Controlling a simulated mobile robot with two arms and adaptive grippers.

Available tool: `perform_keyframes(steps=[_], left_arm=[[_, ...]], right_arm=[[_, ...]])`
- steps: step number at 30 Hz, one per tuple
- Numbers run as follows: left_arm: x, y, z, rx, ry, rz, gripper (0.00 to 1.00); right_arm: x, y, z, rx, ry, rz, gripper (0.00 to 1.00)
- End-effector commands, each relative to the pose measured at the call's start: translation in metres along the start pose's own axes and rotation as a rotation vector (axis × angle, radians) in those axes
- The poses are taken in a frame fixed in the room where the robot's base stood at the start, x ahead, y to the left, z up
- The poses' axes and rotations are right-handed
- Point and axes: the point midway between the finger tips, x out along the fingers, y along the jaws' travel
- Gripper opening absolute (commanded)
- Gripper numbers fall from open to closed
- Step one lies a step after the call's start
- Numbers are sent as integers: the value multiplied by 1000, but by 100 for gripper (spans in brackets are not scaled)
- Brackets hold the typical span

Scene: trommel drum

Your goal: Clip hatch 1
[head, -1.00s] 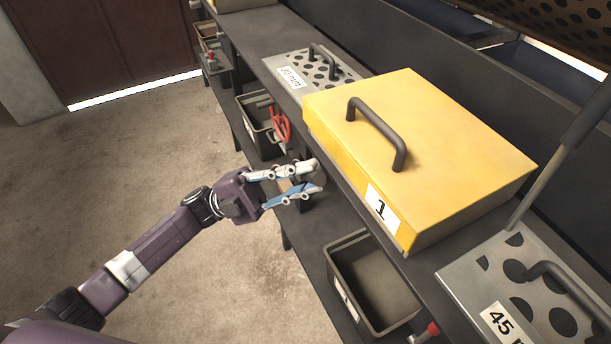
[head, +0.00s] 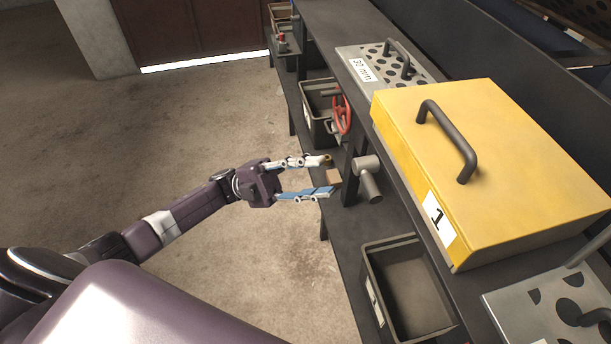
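Hatch 1 is a yellow box-like cover (head: 490,160) with a dark bar handle on top and a white label "1" on its front side. It lies on the dark bench at the right of the head view. No clip on it can be made out. My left gripper (head: 330,175) is open, its two fingers apart and pointing right, in front of the bench's edge and left of the hatch. A small brown block shows between or behind the fingertips; I cannot tell whether they touch it. A grey cylindrical fitting (head: 368,178) is just right of the fingertips. My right gripper is out of view.
A perforated plate marked "30 mm" (head: 385,68) lies behind the hatch, another perforated plate (head: 555,305) in front. A red handwheel (head: 342,114) and a dark bin (head: 316,105) are below the bench. An empty-looking bin (head: 410,290) stands lower right. The floor at left is clear.

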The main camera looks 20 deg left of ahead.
Motion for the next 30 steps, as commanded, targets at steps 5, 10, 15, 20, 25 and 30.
perform_keyframes(steps=[5,10,15,20,25,30], left_arm=[[-20,0,1,1,-1,0,34],[-26,0,0,1,0,0,34],[-26,0,0,1,0,0,34],[-26,0,0,1,0,1,34],[-26,0,0,1,0,1,34],[-26,0,0,1,0,1,34]], right_arm=[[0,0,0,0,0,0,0],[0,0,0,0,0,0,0],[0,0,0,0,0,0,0],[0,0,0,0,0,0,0],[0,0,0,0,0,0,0],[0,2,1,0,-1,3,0]])
